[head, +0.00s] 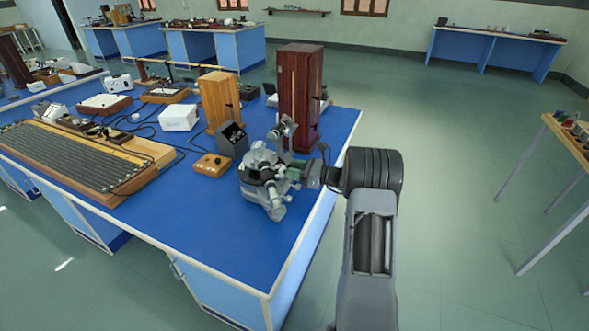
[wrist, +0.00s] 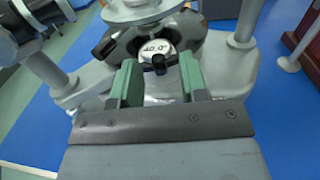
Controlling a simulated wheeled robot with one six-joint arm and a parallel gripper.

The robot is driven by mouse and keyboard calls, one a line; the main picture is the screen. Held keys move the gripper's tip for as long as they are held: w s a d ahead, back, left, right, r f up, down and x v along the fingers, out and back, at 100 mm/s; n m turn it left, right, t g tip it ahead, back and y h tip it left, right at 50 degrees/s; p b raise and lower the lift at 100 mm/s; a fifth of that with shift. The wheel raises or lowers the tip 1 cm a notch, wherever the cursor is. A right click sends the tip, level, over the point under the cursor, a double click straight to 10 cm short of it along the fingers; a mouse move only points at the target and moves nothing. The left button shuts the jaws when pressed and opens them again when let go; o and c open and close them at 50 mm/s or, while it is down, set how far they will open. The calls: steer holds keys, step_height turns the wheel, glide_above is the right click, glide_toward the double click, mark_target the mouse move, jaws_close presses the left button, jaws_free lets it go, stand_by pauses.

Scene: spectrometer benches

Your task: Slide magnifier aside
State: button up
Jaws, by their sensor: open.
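The grey spectrometer (head: 262,170) stands near the right edge of the blue bench top, and its base also fills the wrist view (wrist: 235,65). A small black knob-like part (wrist: 159,64) sits just below the window; I cannot tell whether this is the magnifier. My gripper (wrist: 158,80) is open, its green fingers on either side of that black part with gaps visible. In the head view my gripper (head: 294,174) is at the spectrometer's right side, partly hidden by it.
A tall dark red wooden cabinet (head: 301,95) stands behind the spectrometer. A black box (head: 232,138) and a wooden block with a knob (head: 212,165) are to its left. The bench front (head: 235,250) is clear. Open floor (head: 450,170) lies to the right.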

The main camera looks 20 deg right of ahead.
steer(key=shift+w+a, duration=0.1)
steer(key=shift+a, duration=0.05)
steer(key=shift+c, duration=0.5)
jaws_close()
